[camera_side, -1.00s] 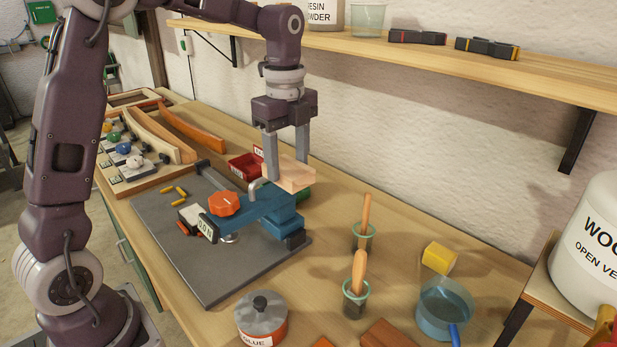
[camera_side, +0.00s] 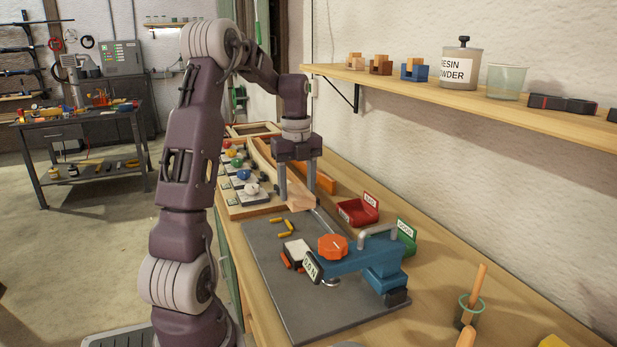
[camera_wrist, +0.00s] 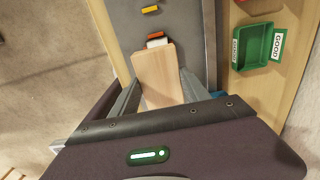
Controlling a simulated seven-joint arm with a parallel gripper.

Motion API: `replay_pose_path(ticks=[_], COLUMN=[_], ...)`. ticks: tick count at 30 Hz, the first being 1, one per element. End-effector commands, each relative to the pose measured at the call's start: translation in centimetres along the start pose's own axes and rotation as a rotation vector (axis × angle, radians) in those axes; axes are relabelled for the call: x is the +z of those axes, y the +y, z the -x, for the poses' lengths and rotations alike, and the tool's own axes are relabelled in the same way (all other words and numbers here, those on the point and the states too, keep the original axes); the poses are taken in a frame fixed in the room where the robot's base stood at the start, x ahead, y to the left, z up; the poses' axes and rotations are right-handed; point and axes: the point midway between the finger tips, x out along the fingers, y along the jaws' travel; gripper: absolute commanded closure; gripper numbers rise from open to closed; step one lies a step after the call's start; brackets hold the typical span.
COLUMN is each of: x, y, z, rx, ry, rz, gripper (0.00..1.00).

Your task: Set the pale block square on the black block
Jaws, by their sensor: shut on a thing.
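My gripper (camera_side: 297,190) is shut on the pale block (camera_side: 299,200), a plain light-wood piece. In the wrist view the pale block (camera_wrist: 160,76) juts out lengthwise between the two fingers. A small black block (camera_side: 397,297) shows at the right foot of the blue clamp-like device (camera_side: 345,262); I cannot tell whether it is the task's black block. My gripper is well to the left of and beyond it.
The blue device with an orange knob (camera_side: 332,246) stands on the grey mat (camera_side: 275,275). Red (camera_side: 358,211) and green (camera_side: 407,238) bins stand behind. A shelf (camera_side: 480,103) overhangs on the right.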

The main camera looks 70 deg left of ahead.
Motion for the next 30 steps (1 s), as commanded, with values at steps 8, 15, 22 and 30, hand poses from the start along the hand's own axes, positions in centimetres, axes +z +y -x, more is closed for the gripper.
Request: replay_pose_path(ticks=[8, 15, 22, 30], x=[-0.1, -0.1, -0.1, -0.1], y=[0.0, 0.0, 0.0, 0.0], z=[-6.2, -8.7, -11.6, -13.1], rx=[0.003, 0.002, 0.002, 0.001], ry=[0.003, 0.002, 0.001, 0.001], rz=[0.000, 0.000, 0.001, 0.000], gripper=[0.88, 0.88, 0.88, 0.88])
